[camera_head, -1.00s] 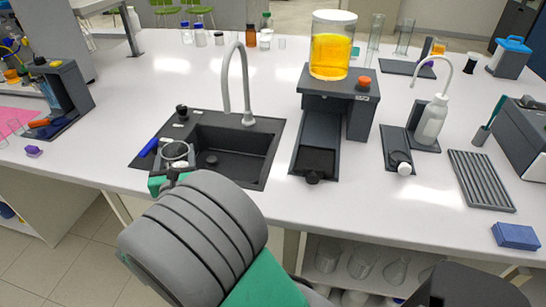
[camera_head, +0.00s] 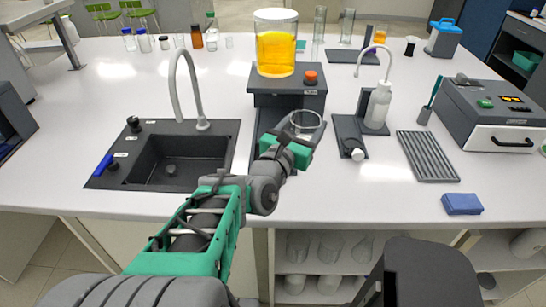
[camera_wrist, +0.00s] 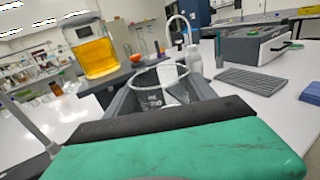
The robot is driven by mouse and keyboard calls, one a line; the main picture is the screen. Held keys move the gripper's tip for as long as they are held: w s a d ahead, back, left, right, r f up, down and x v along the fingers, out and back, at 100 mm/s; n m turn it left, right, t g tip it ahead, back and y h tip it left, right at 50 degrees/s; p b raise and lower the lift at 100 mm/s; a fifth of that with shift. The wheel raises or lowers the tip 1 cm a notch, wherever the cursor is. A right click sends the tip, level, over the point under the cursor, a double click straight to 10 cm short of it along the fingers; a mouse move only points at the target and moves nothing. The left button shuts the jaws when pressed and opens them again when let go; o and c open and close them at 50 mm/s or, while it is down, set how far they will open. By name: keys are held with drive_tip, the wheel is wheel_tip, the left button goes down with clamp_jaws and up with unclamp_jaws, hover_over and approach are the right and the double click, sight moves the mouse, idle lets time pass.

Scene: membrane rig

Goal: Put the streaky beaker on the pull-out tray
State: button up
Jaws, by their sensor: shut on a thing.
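A clear glass beaker (camera_head: 307,124) is held upright in my gripper (camera_head: 296,140), above the bench in front of the device with the yellow tank. In the wrist view the beaker (camera_wrist: 160,92) sits between my grey fingers and shows its open rim and white markings. Streaks on it are too fine to make out. The dark pull-out tray (camera_head: 264,121) extends forward under the yellow tank's stand; my arm and the beaker hide much of its front.
The yellow-filled tank (camera_head: 276,52) stands on its dark base with an orange knob (camera_head: 311,77). A wash bottle (camera_head: 378,106) on a dark stand is close to the right. A ribbed rack (camera_head: 427,156) lies farther right. The sink (camera_head: 176,162) and faucet are left.

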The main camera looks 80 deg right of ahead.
drive_tip(key=shift+s+r, duration=0.15)
drive_tip(key=shift+s, duration=0.35)
drive_tip(key=shift+w+f, duration=0.15)
drive_tip(key=shift+f, duration=0.1)
drive_tip(key=w+d+f+b, duration=0.2)
drive_tip(key=w+f, duration=0.1)
drive_tip(key=f, duration=0.1)
drive_tip(key=w+d+f+b, duration=0.2)
drive_tip(key=w+d+f, duration=0.1)
drive_tip(key=w+f, duration=0.1)
drive_tip(key=w+d+f+b, duration=0.2)
drive_tip(key=w+d+f, duration=0.1)
drive_tip(key=f, duration=0.1)
drive_tip(key=shift+w+d+f, duration=0.2)
drive_tip(key=shift+w+f, duration=0.1)
drive_tip(key=shift+w, duration=0.05)
drive_tip(key=shift+r, duration=0.1)
drive_tip(key=o, duration=1.5)
drive_tip(key=shift+f, duration=0.2)
